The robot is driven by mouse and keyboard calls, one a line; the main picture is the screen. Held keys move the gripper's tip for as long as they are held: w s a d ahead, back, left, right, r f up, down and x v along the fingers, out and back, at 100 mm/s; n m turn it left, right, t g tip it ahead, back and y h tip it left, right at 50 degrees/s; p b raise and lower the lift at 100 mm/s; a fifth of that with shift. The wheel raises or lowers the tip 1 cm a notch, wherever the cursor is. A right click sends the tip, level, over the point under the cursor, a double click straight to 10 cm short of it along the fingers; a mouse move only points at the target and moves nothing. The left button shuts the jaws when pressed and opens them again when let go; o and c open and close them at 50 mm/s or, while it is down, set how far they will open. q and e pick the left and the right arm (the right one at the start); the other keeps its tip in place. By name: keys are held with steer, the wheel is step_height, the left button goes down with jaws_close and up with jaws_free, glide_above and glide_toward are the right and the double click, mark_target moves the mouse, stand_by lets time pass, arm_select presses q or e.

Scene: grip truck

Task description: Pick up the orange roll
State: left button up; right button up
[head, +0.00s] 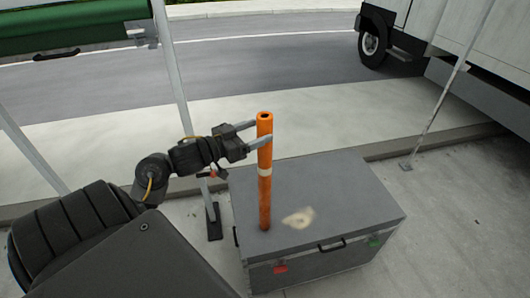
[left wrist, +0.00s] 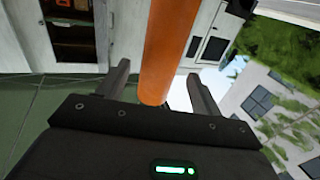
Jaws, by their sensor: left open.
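The orange roll (head: 265,190) is a tall thin tube with a pale band round its middle. It stands upright on the grey case (head: 345,190), near the case's left side. My left gripper (head: 262,133) is at the roll's upper part, with one finger on each side of it. In the left wrist view the roll (left wrist: 169,45) rises between the two open fingers (left wrist: 160,85). I cannot tell whether either finger touches it. My right gripper is not in view.
A pale mark or flat item (head: 299,217) lies on the case top right of the roll. Metal poles (head: 175,75) stand behind my left arm. A truck (head: 400,35) is at the back right. Concrete floor (head: 450,220) is clear on the right.

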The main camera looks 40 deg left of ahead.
mark_target(270, 126)
arm_select(q)
steer(key=p+x, duration=0.1)
steer(key=x, duration=0.3)
steer(key=shift+w+d+r+p, duration=0.2)
steer(key=shift+w+p, duration=0.15)
steer(key=shift+w+d+f, duration=0.1)
steer(key=shift+w, duration=0.15)
steer(key=shift+s, duration=0.1)
steer(key=shift+c, duration=0.4)
steer(key=c, duration=1.2)
jaws_close()
